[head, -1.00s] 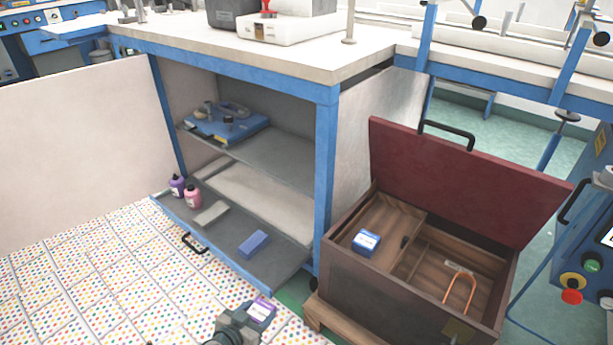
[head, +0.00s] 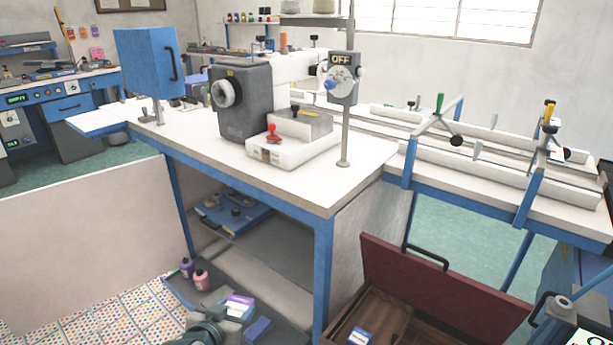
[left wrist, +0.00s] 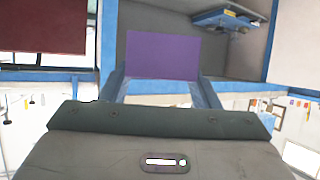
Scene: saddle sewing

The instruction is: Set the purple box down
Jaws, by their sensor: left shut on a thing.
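The purple box (head: 239,306), with a white label, is held in my left gripper (head: 222,313). In the left wrist view the purple box (left wrist: 162,55) fills the space between the fingers (left wrist: 162,88). In the head view it appears over the pulled-out lower shelf of the cabinet (head: 186,291), close to a blue box (head: 257,329). I cannot tell whether it touches the shelf. My right gripper is out of view.
Purple and pink bottles (head: 201,280) stand on the lower shelf's left part. A blue device (head: 232,215) sits on the shelf above. The worktop (head: 290,182) overhangs. An open chest with a red lid (head: 440,290) stands to the right.

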